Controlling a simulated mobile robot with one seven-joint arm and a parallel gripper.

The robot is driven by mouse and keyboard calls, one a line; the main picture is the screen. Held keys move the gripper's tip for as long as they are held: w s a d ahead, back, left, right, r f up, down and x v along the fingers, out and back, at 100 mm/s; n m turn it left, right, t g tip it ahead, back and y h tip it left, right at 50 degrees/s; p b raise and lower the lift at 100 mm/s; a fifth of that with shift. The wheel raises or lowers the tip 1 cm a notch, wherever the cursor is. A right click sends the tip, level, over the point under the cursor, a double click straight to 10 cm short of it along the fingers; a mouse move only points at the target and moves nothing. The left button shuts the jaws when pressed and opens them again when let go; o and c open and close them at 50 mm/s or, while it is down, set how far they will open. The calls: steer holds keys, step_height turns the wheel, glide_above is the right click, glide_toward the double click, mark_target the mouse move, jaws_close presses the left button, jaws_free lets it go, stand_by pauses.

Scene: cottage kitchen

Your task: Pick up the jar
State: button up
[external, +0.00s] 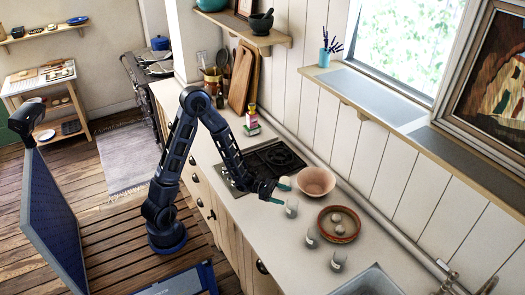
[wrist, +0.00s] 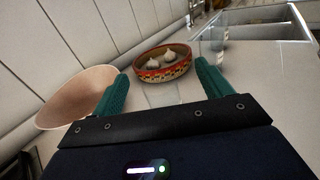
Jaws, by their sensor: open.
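Several small clear glass vessels stand on the counter in the external view: one close to my gripper (external: 291,209), one further right (external: 312,238) and one near the sink (external: 338,260). I cannot tell which is the jar. My gripper (external: 281,192) is low over the counter, its two teal fingers apart with nothing seen held. The nearest glass is just beyond the fingertips. In the wrist view my gripper (wrist: 162,78) shows its fingers spread, and clear glass (wrist: 219,36) shows beyond the right finger.
A pink bowl (external: 316,180) stands right beside my gripper, toward the wall. A patterned bowl (external: 325,228) holds round white items that look like garlic. A black stove (external: 266,160) lies to the left, the sink (external: 370,282) at lower right.

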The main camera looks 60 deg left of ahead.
steer(key=n, duration=0.1)
glide_toward(296, 209)
steer(key=shift+w+d+f, duration=0.25)
steer(key=shift+w+f, duration=0.3)
steer(key=shift+w, duration=0.05)
steer(key=shift+w+d+f, duration=0.3)
steer(key=shift+w+f, duration=0.25)
steer(key=shift+w, duration=0.1)
steer(key=shift+x, duration=3.75)
steer(key=shift+w+a, duration=0.1)
steer(key=c, duration=1.1)
steer(key=shift+r, duration=0.1)
steer(key=shift+r, duration=4.9)
